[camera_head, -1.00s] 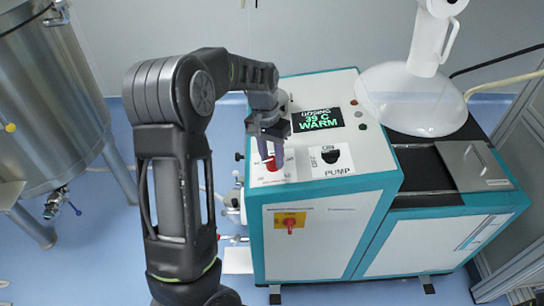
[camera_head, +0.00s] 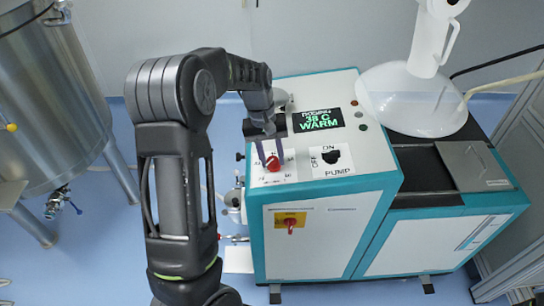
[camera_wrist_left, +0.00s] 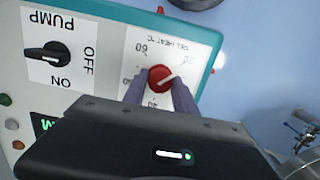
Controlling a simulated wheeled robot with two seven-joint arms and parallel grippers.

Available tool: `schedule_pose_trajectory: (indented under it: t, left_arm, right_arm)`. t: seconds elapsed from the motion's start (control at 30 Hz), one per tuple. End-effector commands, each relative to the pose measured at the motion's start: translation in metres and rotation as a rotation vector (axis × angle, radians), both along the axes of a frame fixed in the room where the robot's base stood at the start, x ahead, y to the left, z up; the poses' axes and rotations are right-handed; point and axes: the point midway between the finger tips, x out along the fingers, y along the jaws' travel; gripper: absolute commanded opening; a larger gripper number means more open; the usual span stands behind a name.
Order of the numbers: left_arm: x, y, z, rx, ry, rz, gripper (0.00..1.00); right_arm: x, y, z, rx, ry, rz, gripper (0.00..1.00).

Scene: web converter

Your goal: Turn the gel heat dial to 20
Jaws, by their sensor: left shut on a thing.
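The gel heat dial (camera_head: 272,163) is a red round knob on a white label on top of the machine's control panel. In the left wrist view the dial (camera_wrist_left: 160,78) shows between my fingers, with 60, 40 and 20 printed around it. Its white mark points right and slightly up in that view, on the side where the 20 is printed. My left gripper (camera_head: 269,161) comes down from above and is shut on the dial, one finger on each side. My right gripper is not in view.
A black pump knob (camera_head: 331,156) with ON and OFF marks sits right of the dial. A red switch on a yellow plate (camera_head: 290,222) is on the front. A steel tank (camera_head: 50,100) stands left.

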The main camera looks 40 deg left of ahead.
Motion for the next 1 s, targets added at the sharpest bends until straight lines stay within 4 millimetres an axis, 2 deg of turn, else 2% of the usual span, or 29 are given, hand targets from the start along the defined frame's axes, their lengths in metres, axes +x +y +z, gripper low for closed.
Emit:
schedule_pose_trajectory:
  t: [0.27, 0.3, 0.53, 0.83, 1.0]
  left_arm:
    - [0.001, 0.001, 0.001, 0.000, -0.003, 0.004, 0.00]
    - [0.001, 0.001, 0.001, 0.000, -0.003, 0.003, 0.37]
    - [0.000, 0.000, 0.000, 0.000, -0.001, 0.001, 0.55]
    - [0.000, 0.001, 0.002, 0.000, -0.001, 0.000, 0.55]
    - [0.001, 0.004, 0.016, 0.002, -0.004, 0.000, 0.55]
  right_arm:
    - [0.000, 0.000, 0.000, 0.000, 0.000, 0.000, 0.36]
    - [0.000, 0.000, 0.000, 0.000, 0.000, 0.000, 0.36]
    - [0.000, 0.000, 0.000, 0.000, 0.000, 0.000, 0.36]
    - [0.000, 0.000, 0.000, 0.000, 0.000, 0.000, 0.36]
    - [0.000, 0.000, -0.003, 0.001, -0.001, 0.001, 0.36]
